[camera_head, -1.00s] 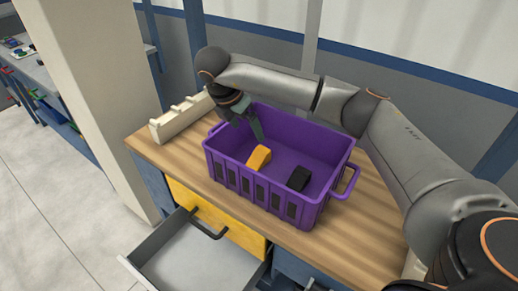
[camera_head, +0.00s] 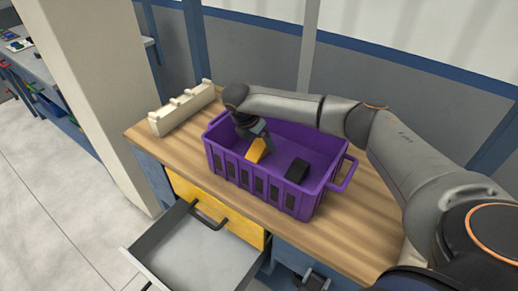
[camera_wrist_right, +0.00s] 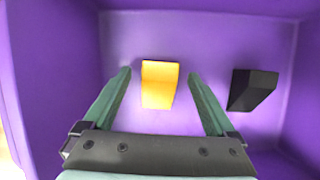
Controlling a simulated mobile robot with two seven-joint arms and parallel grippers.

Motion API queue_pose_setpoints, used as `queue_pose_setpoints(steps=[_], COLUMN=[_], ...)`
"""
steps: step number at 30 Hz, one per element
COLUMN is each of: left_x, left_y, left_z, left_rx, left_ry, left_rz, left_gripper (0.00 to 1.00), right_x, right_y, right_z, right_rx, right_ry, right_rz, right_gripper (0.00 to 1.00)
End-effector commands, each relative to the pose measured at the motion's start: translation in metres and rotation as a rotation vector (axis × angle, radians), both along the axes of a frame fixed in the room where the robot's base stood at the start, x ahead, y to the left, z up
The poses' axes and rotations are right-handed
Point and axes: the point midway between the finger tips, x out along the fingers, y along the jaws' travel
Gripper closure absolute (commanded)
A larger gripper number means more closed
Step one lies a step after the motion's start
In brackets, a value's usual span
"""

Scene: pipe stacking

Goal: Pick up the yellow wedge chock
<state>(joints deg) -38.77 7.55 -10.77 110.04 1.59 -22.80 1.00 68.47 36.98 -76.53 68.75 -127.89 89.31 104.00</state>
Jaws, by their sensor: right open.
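The yellow wedge chock (camera_head: 257,150) lies inside the purple crate (camera_head: 262,182), towards its left side. My right gripper (camera_head: 265,146) reaches down into the crate, right at the chock. In the right wrist view the chock (camera_wrist_right: 158,84) shows between the two green fingers of my open right gripper (camera_wrist_right: 159,76), with a gap on each side. The fingers do not visibly touch it. In the head view the gripper partly hides the chock. My left gripper is not in view.
A black wedge (camera_head: 297,170) lies in the crate to the right of the yellow one; it also shows in the right wrist view (camera_wrist_right: 252,89). A cream notched rack (camera_head: 182,110) stands on the wooden worktop (camera_head: 345,232) behind the crate's left. A grey drawer (camera_head: 195,255) is open in front.

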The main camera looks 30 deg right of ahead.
Motion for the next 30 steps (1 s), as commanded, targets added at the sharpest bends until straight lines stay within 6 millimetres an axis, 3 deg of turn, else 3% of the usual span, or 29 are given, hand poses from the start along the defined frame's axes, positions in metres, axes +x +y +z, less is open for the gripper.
queue_pose_setpoints(steps=[6,30], left_x=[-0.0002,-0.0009], left_y=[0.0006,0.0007], left_z=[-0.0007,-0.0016], left_rx=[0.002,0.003], left_ry=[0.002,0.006], left_rz=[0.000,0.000], left_gripper=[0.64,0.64], right_x=[0.0001,0.0001], right_y=[0.0001,0.0003], right_z=[-0.0005,0.0001], right_rx=[0.000,0.001], right_ry=[0.000,0.000], right_rz=[0.000,0.000], right_gripper=[0.11,1.00])
